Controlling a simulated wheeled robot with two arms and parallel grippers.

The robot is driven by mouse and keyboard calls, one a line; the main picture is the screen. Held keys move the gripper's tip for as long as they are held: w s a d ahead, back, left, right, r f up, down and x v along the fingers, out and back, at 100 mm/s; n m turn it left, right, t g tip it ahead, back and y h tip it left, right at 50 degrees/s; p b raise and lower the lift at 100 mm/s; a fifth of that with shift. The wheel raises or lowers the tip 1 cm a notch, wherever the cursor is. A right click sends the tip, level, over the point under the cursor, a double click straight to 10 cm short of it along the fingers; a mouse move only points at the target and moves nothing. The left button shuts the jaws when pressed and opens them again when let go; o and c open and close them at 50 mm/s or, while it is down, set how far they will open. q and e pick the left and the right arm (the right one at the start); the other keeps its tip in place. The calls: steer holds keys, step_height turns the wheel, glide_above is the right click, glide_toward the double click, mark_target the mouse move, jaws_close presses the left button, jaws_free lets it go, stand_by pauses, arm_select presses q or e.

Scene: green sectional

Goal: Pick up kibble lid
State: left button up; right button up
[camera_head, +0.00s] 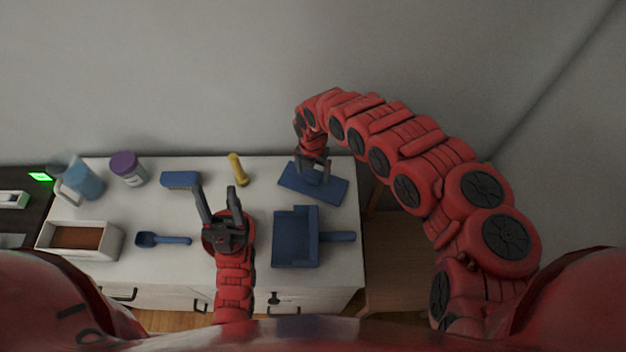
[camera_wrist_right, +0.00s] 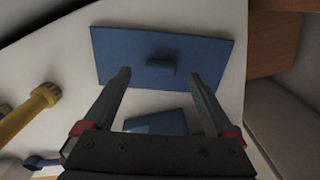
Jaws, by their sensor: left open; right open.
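The kibble lid (camera_head: 330,193) appears to be the flat blue rectangular plate at the back right of the white cabinet top. In the right wrist view the lid (camera_wrist_right: 205,52) lies flat, with a small raised blue handle (camera_wrist_right: 160,67) in its middle. My right gripper (camera_head: 314,178) is over the lid and hides part of it. In the right wrist view its open fingers (camera_wrist_right: 160,76) point at the lid, with the handle showing between their tips. My left gripper (camera_head: 217,189) is open and empty over the middle of the cabinet top, near the blue brush (camera_head: 180,179).
A blue dustpan (camera_head: 295,240) lies in front of the lid. A yellow tool (camera_head: 237,168) lies left of it.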

mark_target(313, 181)
steer(key=shift+f, duration=1.3)
jaws_close()
steer(key=shift+r, duration=0.1)
